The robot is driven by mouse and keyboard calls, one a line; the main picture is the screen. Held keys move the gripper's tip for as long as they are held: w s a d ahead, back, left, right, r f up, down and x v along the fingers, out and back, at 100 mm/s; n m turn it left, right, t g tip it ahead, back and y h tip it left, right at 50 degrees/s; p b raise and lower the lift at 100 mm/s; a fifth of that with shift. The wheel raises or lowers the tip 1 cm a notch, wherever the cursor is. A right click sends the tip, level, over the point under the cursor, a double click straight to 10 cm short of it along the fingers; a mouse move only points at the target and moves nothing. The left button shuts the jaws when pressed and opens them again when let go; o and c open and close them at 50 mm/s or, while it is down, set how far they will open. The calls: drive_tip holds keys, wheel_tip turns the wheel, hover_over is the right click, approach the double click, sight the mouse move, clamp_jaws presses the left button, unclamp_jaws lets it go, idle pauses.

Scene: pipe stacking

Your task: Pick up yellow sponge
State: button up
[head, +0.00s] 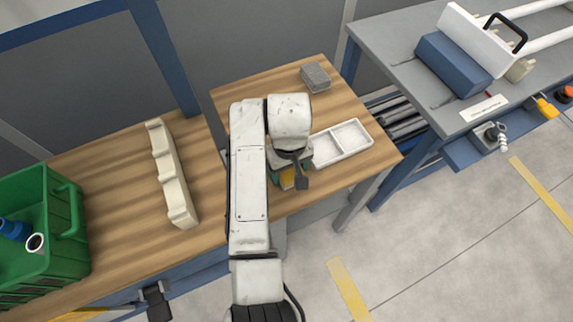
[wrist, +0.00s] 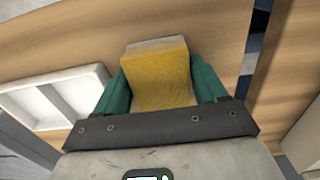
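The yellow sponge (wrist: 160,78) sits between the two teal fingers of my gripper (wrist: 160,85) in the wrist view, with a pale grey layer along its far end. In the head view a small yellow patch of the sponge (head: 287,180) shows below my wrist, near the front edge of the wooden table, with the rest hidden by my arm. I cannot tell whether the sponge touches the table.
A white two-compartment tray (head: 342,158) stands right of my gripper. A grey block (head: 315,77) lies farther back. A cream notched rack (head: 172,180) and a green crate (head: 78,205) are on the left. A grey workbench (head: 400,60) stands at the right.

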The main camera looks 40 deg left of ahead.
drive_tip(key=c, duration=0.6)
drive_tip(key=shift+r, duration=0.5)
wheel_tip(320, 180, up, 2)
drive_tip(key=shift+r, duration=0.2)
drive_tip(key=shift+s+d+r+p, duration=0.3)
drive_tip(key=shift+s+r+p, duration=1.35)
drive_tip(key=shift+s, duration=0.65)
drive_tip(key=shift+s+d+r+p, duration=0.25)
drive_tip(key=shift+s+r+p, duration=1.35)
drive_tip(key=shift+s, duration=0.7)
drive_tip(key=shift+s+d+r+p, duration=0.3)
drive_tip(key=shift+s+r+p, duration=1.35)
drive_tip(key=shift+s, duration=0.65)
drive_tip(key=shift+f, duration=0.1)
